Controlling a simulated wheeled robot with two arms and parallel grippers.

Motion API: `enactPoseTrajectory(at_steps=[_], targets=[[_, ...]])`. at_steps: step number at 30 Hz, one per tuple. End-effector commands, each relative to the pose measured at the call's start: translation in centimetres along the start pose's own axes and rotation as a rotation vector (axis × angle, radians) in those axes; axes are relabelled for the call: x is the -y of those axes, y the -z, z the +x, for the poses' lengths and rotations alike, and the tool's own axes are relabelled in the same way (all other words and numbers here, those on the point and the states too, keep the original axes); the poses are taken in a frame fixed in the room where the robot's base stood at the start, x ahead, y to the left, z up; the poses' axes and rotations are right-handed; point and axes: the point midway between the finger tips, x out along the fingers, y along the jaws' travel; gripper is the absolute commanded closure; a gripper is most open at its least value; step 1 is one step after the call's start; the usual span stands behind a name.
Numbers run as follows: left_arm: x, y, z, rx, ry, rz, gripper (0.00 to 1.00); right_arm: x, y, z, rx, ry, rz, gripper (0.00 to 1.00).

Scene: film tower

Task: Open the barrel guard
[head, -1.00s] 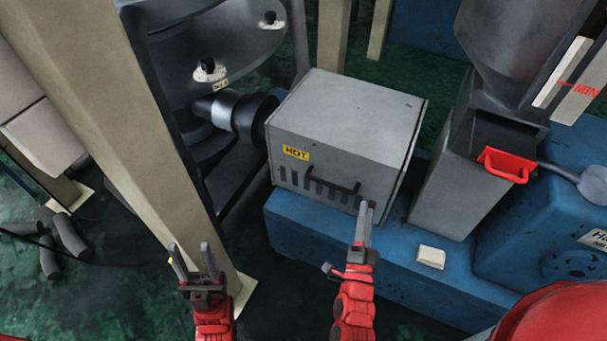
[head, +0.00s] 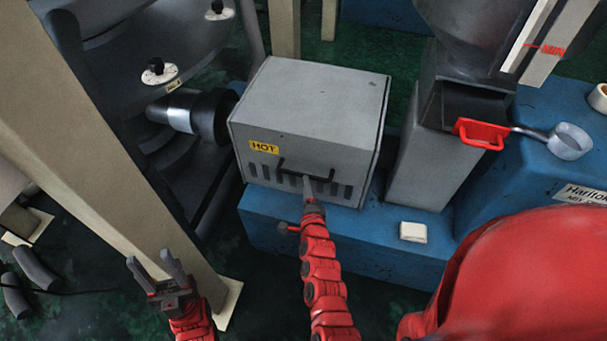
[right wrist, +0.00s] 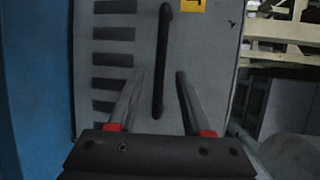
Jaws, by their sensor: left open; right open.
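The barrel guard (head: 305,105) is a grey box with slots and a yellow HOT label on its front, sitting on the blue machine base. It looks closed. Its black bar handle (head: 322,179) is on the front face; in the right wrist view the handle (right wrist: 161,62) runs up the picture. My right gripper (head: 308,184) is open in front of the handle. In the right wrist view its two fingers (right wrist: 160,72) lie on either side of the bar, with visible gaps; contact cannot be seen. My left gripper (head: 152,264) is open and empty, low at the left by the beige post.
A dark barrel end (head: 210,117) meets the guard's left side. A grey hopper throat (head: 425,165) with a red-handled part (head: 482,133) stands to the right. A small white block (head: 413,232) lies on the blue base (head: 360,240).

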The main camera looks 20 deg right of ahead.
Motion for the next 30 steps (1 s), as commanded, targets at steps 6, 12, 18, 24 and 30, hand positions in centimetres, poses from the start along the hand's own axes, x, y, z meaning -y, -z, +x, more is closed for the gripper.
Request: enactPoseTrajectory(at_steps=[6,12,18,24,30], targets=[[0.0,0.1,0.3,0.0,0.0,0.0,0.5,0.2,0.0,3.8,0.0,0.001,0.0,0.51],[0.0,0.1,0.4,0.0,0.0,0.0,0.5,0.0,0.0,5.5,0.0,-0.001,0.0,0.51],[0.0,0.1,0.4,0.0,0.0,0.0,0.5,0.1,0.0,5.9,0.0,0.001,-0.001,0.51],[0.0,0.1,0.4,0.0,0.0,0.0,0.5,0.0,0.0,5.9,0.0,0.001,-0.001,0.52],[0.0,0.1,0.4,0.0,0.0,0.0,0.5,0.0,0.0,5.9,0.0,0.001,-0.001,0.88]])
